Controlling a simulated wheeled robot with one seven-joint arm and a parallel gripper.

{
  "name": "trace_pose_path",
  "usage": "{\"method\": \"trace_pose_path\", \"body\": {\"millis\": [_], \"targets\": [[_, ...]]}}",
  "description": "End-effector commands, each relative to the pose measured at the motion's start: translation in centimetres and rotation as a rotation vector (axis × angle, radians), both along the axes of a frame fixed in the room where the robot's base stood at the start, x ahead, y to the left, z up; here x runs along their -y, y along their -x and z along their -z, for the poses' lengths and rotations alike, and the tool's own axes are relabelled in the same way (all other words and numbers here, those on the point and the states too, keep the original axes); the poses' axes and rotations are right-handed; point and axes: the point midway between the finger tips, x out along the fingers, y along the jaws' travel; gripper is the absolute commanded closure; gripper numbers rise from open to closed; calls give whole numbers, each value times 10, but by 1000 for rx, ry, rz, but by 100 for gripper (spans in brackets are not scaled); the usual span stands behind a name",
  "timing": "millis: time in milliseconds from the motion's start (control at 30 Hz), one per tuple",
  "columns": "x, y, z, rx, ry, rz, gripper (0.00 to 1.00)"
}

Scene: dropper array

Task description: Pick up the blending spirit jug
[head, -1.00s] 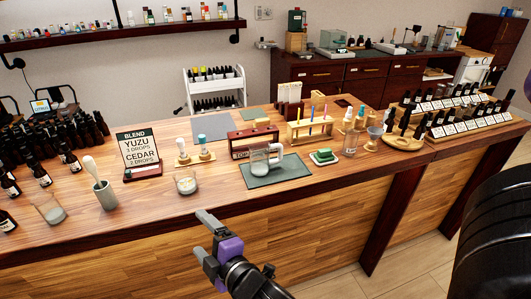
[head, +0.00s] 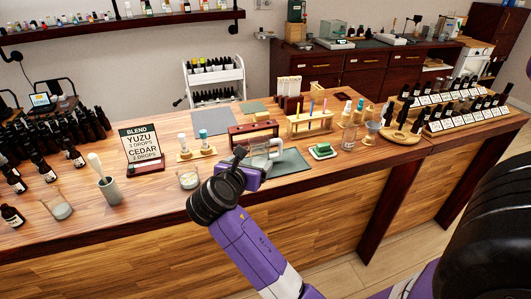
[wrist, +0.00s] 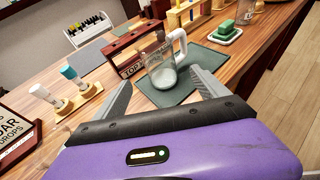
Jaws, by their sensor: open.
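The blending spirit jug is a clear glass jug (wrist: 160,70) with a white handle and some pale content at its bottom. It stands upright on a dark green mat (wrist: 202,70). In the head view the jug (head: 263,150) is partly hidden behind my gripper (head: 246,162). In the wrist view my gripper (wrist: 158,98) is open, its two fingers spread wide. The jug shows beyond the fingertips, between them and apart from both, with its handle toward the right.
A dark wooden rack (wrist: 134,50) stands close behind the jug. Two droppers in a wooden holder (wrist: 78,100) and a blend sign (head: 141,146) are to the left. A green soap on a dish (head: 323,151) is to the right.

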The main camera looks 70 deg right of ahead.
Motion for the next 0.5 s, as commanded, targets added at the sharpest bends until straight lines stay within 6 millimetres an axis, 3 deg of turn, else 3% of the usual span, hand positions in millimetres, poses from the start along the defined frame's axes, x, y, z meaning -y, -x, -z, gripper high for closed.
{"method": "trace_pose_path", "body": {"millis": [500], "targets": [[53,-4,26,-16,-1,3,16]]}}
